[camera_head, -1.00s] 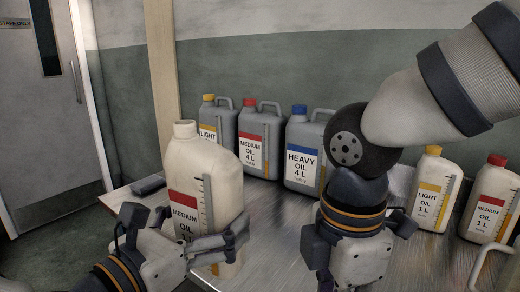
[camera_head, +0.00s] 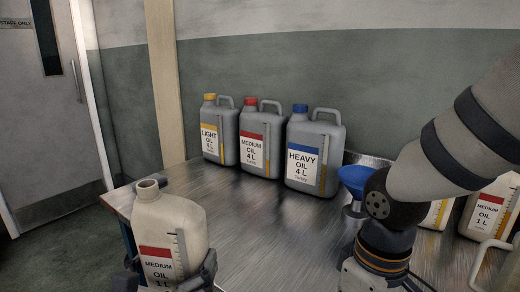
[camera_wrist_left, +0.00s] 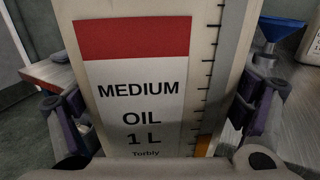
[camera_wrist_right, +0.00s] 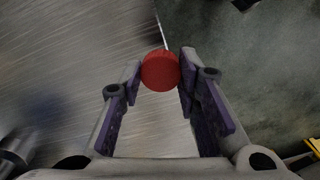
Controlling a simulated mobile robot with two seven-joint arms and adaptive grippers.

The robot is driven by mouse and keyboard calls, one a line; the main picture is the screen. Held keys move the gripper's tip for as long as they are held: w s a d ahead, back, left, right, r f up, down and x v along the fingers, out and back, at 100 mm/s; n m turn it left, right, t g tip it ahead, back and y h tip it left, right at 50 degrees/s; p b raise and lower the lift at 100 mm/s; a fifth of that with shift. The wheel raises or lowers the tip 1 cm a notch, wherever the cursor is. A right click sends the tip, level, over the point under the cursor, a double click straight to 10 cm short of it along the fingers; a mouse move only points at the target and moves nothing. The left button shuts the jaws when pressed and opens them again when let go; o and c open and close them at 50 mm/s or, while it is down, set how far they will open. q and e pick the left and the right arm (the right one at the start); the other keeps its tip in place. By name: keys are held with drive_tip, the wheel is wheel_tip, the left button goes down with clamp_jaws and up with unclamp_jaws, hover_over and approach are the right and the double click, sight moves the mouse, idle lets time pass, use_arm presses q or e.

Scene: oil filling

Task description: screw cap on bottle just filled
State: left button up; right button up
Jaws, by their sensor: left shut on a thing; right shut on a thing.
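The cream "Medium Oil 1 L" bottle (camera_head: 168,228) stands at the front left of the head view, its neck (camera_head: 147,188) open and uncapped. Its red-banded label fills the left wrist view (camera_wrist_left: 135,85). My left gripper (camera_head: 168,277) is shut around the bottle's lower body, one finger on each side. My right gripper (camera_wrist_right: 162,70) is shut on a red cap (camera_wrist_right: 160,72), held between its fingertips. In the head view the right wrist (camera_head: 382,255) is at the lower right, apart from the bottle. Its fingers and the cap are out of that view.
A blue funnel (camera_head: 355,180) stands on the metal table (camera_head: 280,235) beside my right arm. Grey 4 L jugs, light (camera_head: 218,135), medium (camera_head: 260,140) and heavy (camera_head: 313,155), line the back. Another medium 1 L bottle (camera_head: 488,212) is at the right. The middle table is clear.

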sight(157, 288)
use_arm(q)
drive_tip(key=s+a+f+y, duration=0.1)
drive_tip(key=a+f+n+y, duration=0.1)
drive_tip(key=f, duration=0.1)
drive_tip(key=s+a+f+n+y, duration=0.1)
drive_tip(key=shift+s+a+f, duration=0.2)
drive_tip(key=shift+s+a, duration=0.1)
drive_tip(key=shift+s, duration=0.05)
use_arm(e)
drive_tip(key=d+f+m, duration=0.1)
drive_tip(key=m, duration=0.1)
drive_tip(key=d+f+m, duration=0.1)
drive_tip(key=m, duration=0.1)
drive_tip(key=d+f+m, duration=0.1)
drive_tip(key=m, duration=0.2)
drive_tip(key=shift+w+d, duration=0.15)
drive_tip(key=shift+d, duration=0.15)
use_arm(q)
drive_tip(key=shift+d, duration=0.1)
drive_tip(key=s+d+f+m+g+h, duration=0.1)
drive_tip(key=d+m+g+h, duration=0.2)
drive_tip(key=d+m+h, duration=0.5)
drive_tip(key=d+h, duration=0.3)
drive_tip(key=d, duration=0.1)
drive_tip(key=shift+s+d+f+g, duration=0.35)
drive_tip(key=shift+g, duration=0.05)
